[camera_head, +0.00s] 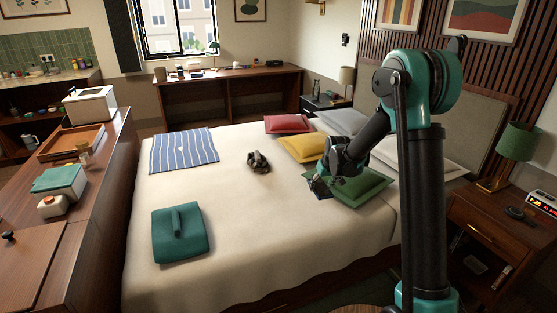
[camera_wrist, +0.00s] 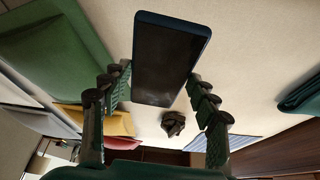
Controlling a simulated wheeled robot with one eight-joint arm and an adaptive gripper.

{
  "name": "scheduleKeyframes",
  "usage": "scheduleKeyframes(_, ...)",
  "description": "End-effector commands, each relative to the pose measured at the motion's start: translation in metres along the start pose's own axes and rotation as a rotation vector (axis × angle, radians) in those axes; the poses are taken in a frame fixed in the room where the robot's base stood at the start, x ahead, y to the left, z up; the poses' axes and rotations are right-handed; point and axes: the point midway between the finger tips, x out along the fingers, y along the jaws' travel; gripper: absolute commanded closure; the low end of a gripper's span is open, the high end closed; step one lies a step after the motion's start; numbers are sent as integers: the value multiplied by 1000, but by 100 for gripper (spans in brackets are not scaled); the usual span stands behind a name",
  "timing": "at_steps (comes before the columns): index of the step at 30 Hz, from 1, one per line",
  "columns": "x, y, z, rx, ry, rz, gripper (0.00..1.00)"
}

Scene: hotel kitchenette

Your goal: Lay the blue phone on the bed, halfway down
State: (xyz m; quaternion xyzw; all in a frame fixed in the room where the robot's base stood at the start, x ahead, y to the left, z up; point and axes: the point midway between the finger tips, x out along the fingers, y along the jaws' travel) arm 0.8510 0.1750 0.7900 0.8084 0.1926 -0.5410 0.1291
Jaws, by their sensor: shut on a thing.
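My gripper (camera_wrist: 160,90) is shut on the blue phone (camera_wrist: 168,62), a dark slab with a dark blue edge that sits between the fingers in the wrist view. In the head view my gripper (camera_head: 322,182) is over the bed (camera_head: 230,205), at the left edge of the green pillow (camera_head: 358,186). The phone is hard to make out there against the dark fingers. I cannot tell whether the phone touches the bed. The bed has a cream cover, with open cloth left of my gripper.
A dark crumpled object (camera_head: 259,162) lies mid-bed. A striped blue cloth (camera_head: 184,150) and a folded teal item (camera_head: 181,234) lie on the left side. Red (camera_head: 287,124) and yellow (camera_head: 303,149) pillows lie near the headboard. A nightstand (camera_head: 492,235) stands at right.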

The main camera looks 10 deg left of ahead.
Motion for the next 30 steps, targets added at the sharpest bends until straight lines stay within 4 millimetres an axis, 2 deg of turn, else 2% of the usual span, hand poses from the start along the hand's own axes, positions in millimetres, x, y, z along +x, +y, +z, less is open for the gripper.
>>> scheduleKeyframes(1,-2,-16,-14,-33,0,-14,76)
scheduleKeyframes(3,-4,-33,-27,-68,1,-29,76)
scheduleKeyframes(6,-6,-48,-40,-101,1,-42,76)
scheduleKeyframes(9,-3,-55,-43,-116,1,-48,76)
scheduleKeyframes(14,23,-56,-33,-118,2,-49,76)
scheduleKeyframes(24,100,-56,-1,-117,2,-49,76)
scheduleKeyframes(30,133,-56,13,-117,2,-48,76)
